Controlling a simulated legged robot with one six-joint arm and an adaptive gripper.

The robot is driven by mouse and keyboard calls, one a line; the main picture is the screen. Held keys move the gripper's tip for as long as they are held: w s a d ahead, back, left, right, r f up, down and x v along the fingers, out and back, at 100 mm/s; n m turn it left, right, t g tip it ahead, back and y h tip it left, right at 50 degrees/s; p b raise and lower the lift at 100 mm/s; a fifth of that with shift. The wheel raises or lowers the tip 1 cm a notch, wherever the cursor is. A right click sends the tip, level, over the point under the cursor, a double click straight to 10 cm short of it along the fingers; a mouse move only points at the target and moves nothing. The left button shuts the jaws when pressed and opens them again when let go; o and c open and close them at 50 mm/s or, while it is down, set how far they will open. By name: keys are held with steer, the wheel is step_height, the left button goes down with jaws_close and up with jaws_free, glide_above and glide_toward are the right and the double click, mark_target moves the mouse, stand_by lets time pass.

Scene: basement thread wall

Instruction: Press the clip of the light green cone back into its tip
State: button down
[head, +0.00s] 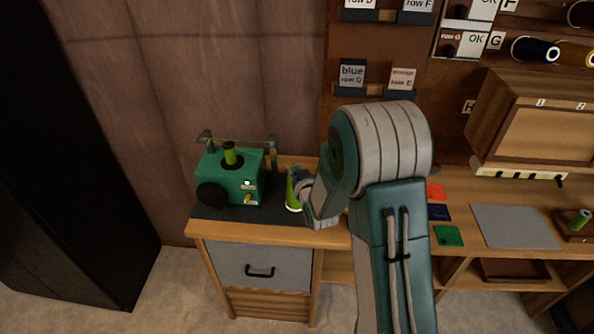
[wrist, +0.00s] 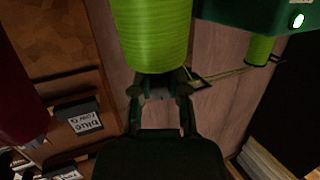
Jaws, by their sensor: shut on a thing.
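The light green cone (head: 293,192) stands upright at the right of the green machine, at the dark mat. My gripper (head: 303,181) is shut on its side, coming from the right; my arm hides part of it. In the wrist view, the cone (wrist: 152,35) fills the top middle, with wound thread showing, and my gripper's fingers (wrist: 160,88) meet its edge. Its tip and clip cannot be made out in either view. I cannot tell whether the cone's base touches the mat.
The green machine (head: 232,180) with a small light green spool (head: 230,155) stands close at the left. A wooden cabinet (head: 530,125) and grey pad (head: 515,226) are at the right. Coloured cards (head: 447,235) lie beyond my arm.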

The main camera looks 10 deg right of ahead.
steer(key=shift+a+r, duration=0.1)
steer(key=shift+a, duration=0.3)
steer(key=shift+d, duration=0.2)
steer(key=c, duration=0.5)
jaws_free()
steer(key=shift+c, duration=0.2)
steer(key=shift+a, duration=0.1)
